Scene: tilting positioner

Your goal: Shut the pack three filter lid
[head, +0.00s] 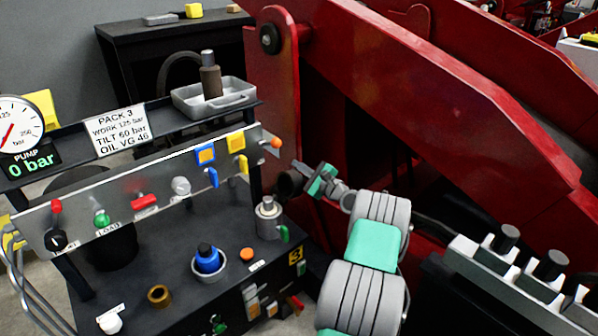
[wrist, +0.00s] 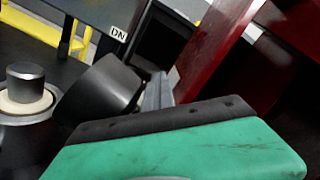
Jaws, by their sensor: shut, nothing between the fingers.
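The pack three filter housing (head: 268,220) is a grey canister at the right end of the pack. Its top is open in the wrist view, where a pale ring and a dark grey core (wrist: 25,82) show. The filter lid (head: 289,184) is a dark round cap, tipped up on its side beside the housing; it is large in the wrist view (wrist: 100,88). My gripper (head: 302,174) is shut and empty, right of the lid. In the wrist view its grey fingers (wrist: 157,92) are close against the lid's right side; I cannot tell if they touch.
The red machine frame (head: 280,100) rises close behind and right of my gripper. The pack's control panel (head: 150,190) with knobs and levers is to the left. A grey tray (head: 215,98) holding a brown-and-grey cylinder sits on the shelf above.

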